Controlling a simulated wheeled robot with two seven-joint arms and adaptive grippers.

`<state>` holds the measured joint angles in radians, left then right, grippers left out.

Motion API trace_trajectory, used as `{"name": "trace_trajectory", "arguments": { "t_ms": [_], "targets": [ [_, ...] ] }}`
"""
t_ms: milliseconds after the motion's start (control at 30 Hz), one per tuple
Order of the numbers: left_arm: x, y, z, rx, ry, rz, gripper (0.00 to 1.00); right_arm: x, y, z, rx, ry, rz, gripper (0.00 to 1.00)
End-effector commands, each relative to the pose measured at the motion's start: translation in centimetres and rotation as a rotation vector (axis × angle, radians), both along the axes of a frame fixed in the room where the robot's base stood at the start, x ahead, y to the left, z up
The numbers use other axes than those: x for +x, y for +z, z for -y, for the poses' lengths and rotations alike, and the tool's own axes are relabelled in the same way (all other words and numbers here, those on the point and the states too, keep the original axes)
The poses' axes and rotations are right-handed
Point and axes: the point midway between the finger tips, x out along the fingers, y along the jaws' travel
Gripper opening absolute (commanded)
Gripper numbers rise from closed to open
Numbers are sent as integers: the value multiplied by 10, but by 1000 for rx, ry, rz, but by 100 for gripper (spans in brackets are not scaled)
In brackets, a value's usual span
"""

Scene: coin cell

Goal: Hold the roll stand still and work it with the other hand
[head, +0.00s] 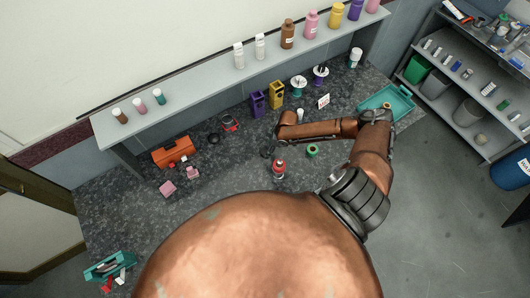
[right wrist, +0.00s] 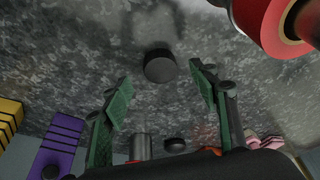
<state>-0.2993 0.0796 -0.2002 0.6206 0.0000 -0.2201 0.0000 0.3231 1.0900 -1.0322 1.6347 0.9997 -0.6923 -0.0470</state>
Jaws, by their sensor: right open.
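A red roll with a pale core and a white band (head: 279,170) stands on the dark speckled worktop, near the middle of the head view. Part of it shows at the top right of the right wrist view (right wrist: 270,22). I cannot tell whether it is the roll stand. My right gripper (head: 268,151) is just left of and beyond it, small and dark in the head view. In the right wrist view its green-padded fingers (right wrist: 160,93) are open and apart. A short black cylinder (right wrist: 160,66) shows between and beyond the fingertips, not gripped. My left gripper is out of view.
A green roll (head: 313,151) lies right of the red one. Purple (head: 257,104) and yellow (head: 277,95) boxes stand behind. A teal tray (head: 387,100) is right. The front-left worktop is mostly clear.

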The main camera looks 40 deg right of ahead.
Motion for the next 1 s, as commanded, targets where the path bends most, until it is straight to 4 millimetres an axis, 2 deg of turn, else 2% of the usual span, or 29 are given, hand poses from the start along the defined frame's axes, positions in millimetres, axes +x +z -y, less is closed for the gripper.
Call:
{"name": "trace_trajectory", "arguments": {
  "t_ms": [100,300,667,1000],
  "targets": [
    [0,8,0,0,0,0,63,6,-14,-7,2,-2,0,55],
    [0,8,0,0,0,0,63,11,-34,-10,2,-1,1,55],
    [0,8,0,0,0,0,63,11,-36,-10,0,0,1,55],
    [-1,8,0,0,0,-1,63,11,-36,-10,0,0,1,33]
  ]
}}
